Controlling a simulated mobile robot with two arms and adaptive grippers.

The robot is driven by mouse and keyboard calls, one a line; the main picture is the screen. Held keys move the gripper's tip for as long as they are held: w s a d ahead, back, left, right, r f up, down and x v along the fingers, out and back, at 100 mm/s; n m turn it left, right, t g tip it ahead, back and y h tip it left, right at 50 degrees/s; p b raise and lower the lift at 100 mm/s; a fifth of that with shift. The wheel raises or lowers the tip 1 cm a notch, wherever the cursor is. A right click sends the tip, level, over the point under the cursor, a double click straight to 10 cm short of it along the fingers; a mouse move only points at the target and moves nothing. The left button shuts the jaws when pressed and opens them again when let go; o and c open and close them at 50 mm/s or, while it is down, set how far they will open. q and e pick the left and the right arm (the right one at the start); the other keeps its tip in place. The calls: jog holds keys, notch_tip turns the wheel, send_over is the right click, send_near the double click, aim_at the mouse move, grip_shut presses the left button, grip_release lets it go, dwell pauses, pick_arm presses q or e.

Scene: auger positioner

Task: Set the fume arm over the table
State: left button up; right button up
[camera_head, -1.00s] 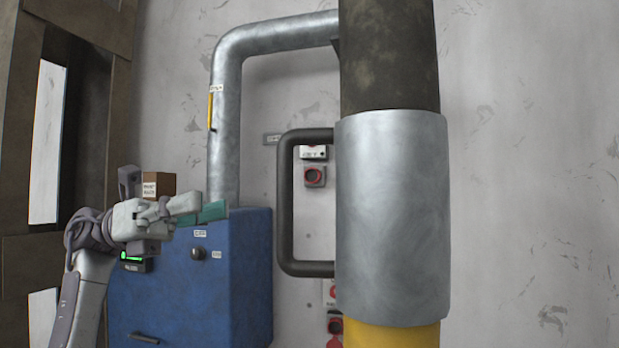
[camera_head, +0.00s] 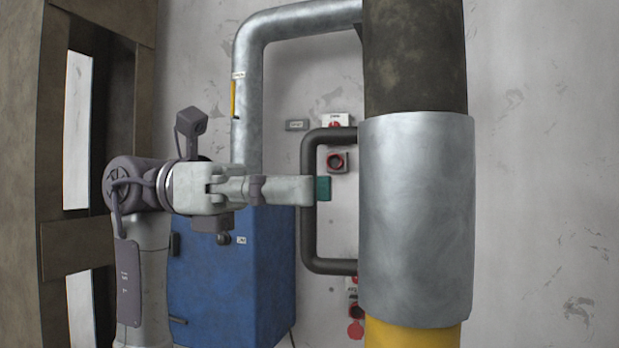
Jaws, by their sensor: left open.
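The fume arm shows as a wide grey metal sleeve (camera_head: 416,220) around a dark upright tube (camera_head: 414,55), with a yellow part (camera_head: 412,334) below. A dark bracket-shaped handle (camera_head: 308,235) stands out from the sleeve's left side. My left gripper (camera_head: 322,189) is open, its green-tipped fingers at the handle's upright bar. The fingers overlap the bar in the picture; I cannot tell whether they touch it. The table is not in view. My right gripper is not in view.
A silver duct (camera_head: 247,110) bends from the wall side toward the tube. A blue cabinet (camera_head: 262,280) stands below the duct. Red-and-grey sockets (camera_head: 338,162) are on the pale wall behind the handle. The wall area to the right is clear.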

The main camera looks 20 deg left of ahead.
pick_arm(q)
jog(key=shift+s+d, duration=0.1)
jog(key=shift+d, duration=0.55)
grip_shut()
